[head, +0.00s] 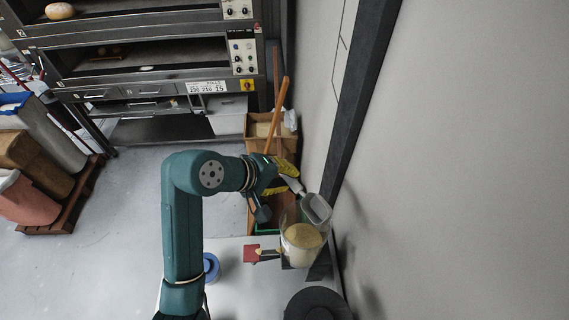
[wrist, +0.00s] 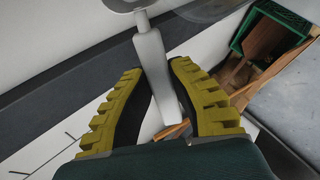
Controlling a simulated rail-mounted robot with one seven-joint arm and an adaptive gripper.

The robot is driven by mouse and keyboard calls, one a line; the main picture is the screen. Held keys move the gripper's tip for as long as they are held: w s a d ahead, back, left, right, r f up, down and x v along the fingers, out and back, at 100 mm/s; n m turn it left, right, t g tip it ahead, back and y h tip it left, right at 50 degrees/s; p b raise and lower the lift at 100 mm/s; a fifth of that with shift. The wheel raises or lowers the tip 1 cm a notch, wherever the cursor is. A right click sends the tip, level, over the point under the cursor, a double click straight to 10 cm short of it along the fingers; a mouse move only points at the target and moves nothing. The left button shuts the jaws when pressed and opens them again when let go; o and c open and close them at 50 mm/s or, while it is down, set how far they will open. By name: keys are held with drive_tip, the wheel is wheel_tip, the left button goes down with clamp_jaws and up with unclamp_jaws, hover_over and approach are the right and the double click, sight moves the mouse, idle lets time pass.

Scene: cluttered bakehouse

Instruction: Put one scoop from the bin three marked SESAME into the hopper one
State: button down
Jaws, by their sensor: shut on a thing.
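My gripper (head: 285,176) has yellow ridged fingers and is shut on the pale grey handle of a scoop (head: 316,208). In the wrist view, the handle (wrist: 155,72) lies between the two fingers (wrist: 158,95), and the scoop's head is cut off at the top edge. In the head view, the scoop's head is over or beside the rim of a clear round vessel (head: 302,240) part filled with tan grain. I cannot tell whether the scoop holds anything. No SESAME or number marking is readable, so I cannot tell whether this vessel is the bin or the hopper.
A red plate (head: 251,254) juts out left of the vessel. A dark round thing (head: 318,305) is at the front. A cardboard box (head: 262,130) and long wooden handles stand behind, near the wall (head: 460,160).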

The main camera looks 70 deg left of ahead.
drive_tip(key=g+p, duration=0.1)
drive_tip(key=g+h+p, duration=0.1)
drive_tip(key=g+p, duration=0.1)
drive_tip(key=w+r+g+p, duration=0.1)
drive_tip(key=g, duration=0.1)
drive_tip(key=shift+a+h, duration=0.1)
drive_tip(key=shift+h, duration=0.2)
drive_tip(key=shift+f+g, duration=0.3)
drive_tip(key=shift+f, duration=0.25)
drive_tip(key=shift+w+f+g+h, duration=0.15)
drive_tip(key=shift+g+h, duration=0.35)
drive_tip(key=shift+g, duration=1.1)
drive_tip(key=shift+a+r, duration=0.1)
drive_tip(key=shift+r, duration=1.85)
